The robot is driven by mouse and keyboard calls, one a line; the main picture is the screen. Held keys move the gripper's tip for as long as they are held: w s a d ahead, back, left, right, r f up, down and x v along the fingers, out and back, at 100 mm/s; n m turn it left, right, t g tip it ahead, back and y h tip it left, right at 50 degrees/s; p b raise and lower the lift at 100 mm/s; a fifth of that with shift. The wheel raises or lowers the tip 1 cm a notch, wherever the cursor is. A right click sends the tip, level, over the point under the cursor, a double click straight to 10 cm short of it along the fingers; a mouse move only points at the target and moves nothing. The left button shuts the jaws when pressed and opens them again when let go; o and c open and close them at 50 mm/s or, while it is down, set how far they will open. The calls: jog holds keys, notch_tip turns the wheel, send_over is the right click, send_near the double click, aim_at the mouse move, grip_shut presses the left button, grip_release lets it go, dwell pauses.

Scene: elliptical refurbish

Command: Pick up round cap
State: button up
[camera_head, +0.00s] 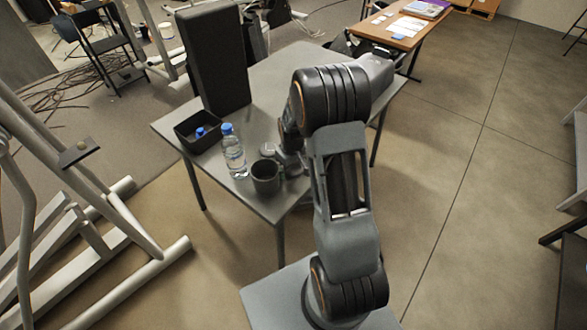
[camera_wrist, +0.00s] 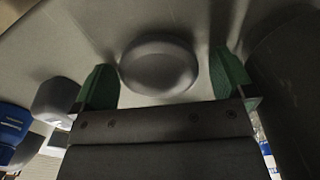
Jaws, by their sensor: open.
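The round cap (camera_wrist: 158,65) is a grey disc with a rounded rim, lying on the grey table in the wrist view. My gripper (camera_wrist: 166,80) is open, with one green fingertip on each side of the cap. The left fingertip looks very close to the rim; I cannot tell whether it touches. In the head view a small grey disc, apparently the cap (camera_head: 267,150), shows beside my gripper (camera_head: 287,165), low over the table. My fingertips are hard to make out there.
A dark cup (camera_head: 265,177) and a clear water bottle (camera_head: 234,155) with a blue cap stand close by on the table (camera_head: 272,78). A black bin (camera_head: 183,133) and a tall black block (camera_head: 214,60) stand farther left. The table's right part is largely hidden by my arm.

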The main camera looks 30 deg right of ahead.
jog(key=shift+c, duration=0.3)
jog(key=c, duration=1)
jog(key=shift+r, duration=0.1)
